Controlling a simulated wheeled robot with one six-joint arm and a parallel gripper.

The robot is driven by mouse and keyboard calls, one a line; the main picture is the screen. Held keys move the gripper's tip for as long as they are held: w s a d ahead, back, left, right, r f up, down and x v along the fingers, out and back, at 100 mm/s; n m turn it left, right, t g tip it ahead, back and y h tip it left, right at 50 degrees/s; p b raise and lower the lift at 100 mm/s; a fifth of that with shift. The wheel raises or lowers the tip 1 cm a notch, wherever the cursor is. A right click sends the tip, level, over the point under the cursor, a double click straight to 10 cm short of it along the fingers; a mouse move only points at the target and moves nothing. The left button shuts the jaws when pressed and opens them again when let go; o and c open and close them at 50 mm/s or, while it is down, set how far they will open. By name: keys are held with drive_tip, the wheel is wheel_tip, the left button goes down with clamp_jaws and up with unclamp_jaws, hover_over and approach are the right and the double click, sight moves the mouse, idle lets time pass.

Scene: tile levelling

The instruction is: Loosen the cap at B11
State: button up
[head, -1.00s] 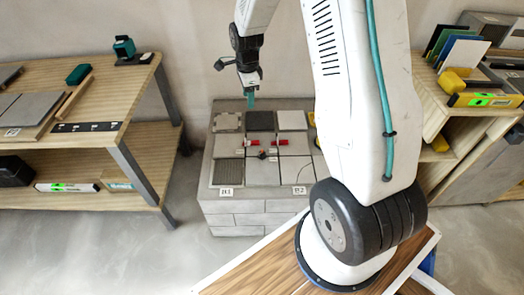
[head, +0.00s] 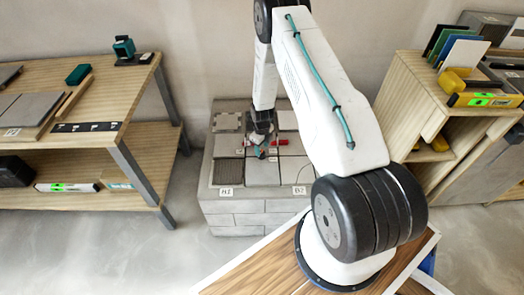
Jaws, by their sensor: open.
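A grey block pedestal (head: 235,220) carries grey tiles with a cross-shaped joint in the middle. Small red caps sit around that joint; one red cap (head: 280,142) shows just right of my gripper. Other caps near the joint are partly hidden by my gripper. Which of them is B11 is too small to read. My gripper (head: 262,153) points down over the middle of the tiles, close to the caps, with its teal fingertips low. It is open; I cannot tell whether it touches a cap or stands around one.
Two white labels (head: 225,191) and (head: 299,190) are on the pedestal's front edge. A wooden bench (head: 140,95) stands left with tiles and tools. A wooden shelf (head: 415,85) stands right with a yellow level (head: 484,100). Floor between bench and pedestal is clear.

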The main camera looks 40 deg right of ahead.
sight(262, 153)
drive_tip(key=shift+f, duration=1.35)
drive_tip(key=c, duration=1)
drive_tip(key=shift+n, duration=0.3)
